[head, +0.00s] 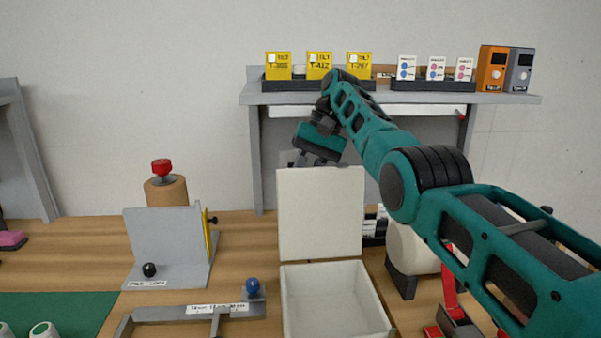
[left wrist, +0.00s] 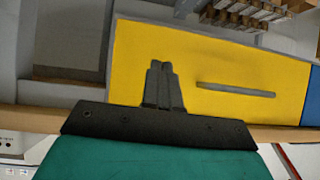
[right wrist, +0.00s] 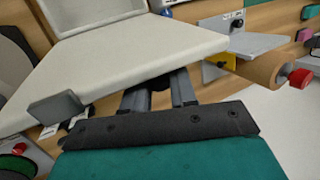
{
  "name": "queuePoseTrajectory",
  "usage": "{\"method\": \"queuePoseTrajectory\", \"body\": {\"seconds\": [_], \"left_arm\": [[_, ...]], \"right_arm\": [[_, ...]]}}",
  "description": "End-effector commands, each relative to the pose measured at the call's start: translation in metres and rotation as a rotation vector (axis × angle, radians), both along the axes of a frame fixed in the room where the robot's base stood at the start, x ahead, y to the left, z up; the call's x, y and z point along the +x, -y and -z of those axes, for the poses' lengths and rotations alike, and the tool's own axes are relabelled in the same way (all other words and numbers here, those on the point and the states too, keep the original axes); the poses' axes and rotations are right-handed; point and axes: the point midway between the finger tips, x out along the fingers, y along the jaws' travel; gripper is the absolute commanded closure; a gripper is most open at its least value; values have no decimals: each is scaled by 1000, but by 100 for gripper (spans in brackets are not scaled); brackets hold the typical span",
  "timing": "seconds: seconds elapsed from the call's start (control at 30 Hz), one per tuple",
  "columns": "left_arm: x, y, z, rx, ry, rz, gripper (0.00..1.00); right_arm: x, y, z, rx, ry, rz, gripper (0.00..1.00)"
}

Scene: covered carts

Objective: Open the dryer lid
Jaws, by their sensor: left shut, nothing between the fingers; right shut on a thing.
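The dryer is a white open box (head: 330,300) on the wooden table in the head view. Its white lid (head: 320,215) stands up roughly vertical at the box's back edge, and the interior is visible and looks empty. My right gripper (head: 304,162) is at the lid's top edge. In the right wrist view my right gripper (right wrist: 160,88) is shut at the edge of the lid (right wrist: 140,60); the exact grip point is partly hidden. My left gripper (left wrist: 160,70) is shut and empty in the left wrist view, in front of a yellow panel. It is outside the head view.
A grey shelf (head: 400,98) with yellow cards and small boxes stands behind the dryer. A grey bracket (head: 165,240) and a brown cylinder with a red knob (head: 162,170) are to the left. A white rounded container (head: 410,250) is close on the right.

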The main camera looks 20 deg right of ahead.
Motion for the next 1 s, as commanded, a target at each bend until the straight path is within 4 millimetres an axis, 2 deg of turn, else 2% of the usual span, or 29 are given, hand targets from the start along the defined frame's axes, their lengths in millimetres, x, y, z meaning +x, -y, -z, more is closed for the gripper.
{"method": "queuePoseTrajectory", "body": {"seconds": [0.5,0.53,0.7,1.0], "left_arm": [[-2,0,1,0,-5,0,100],[-2,0,1,0,-6,0,100],[-3,0,1,0,-6,0,100],[-3,0,1,0,-6,0,100]], "right_arm": [[-3,-1,4,6,-21,0,100],[-3,-1,4,6,-22,-1,71],[-3,-1,3,6,-20,-1,55],[-3,0,2,5,-19,0,53]]}}
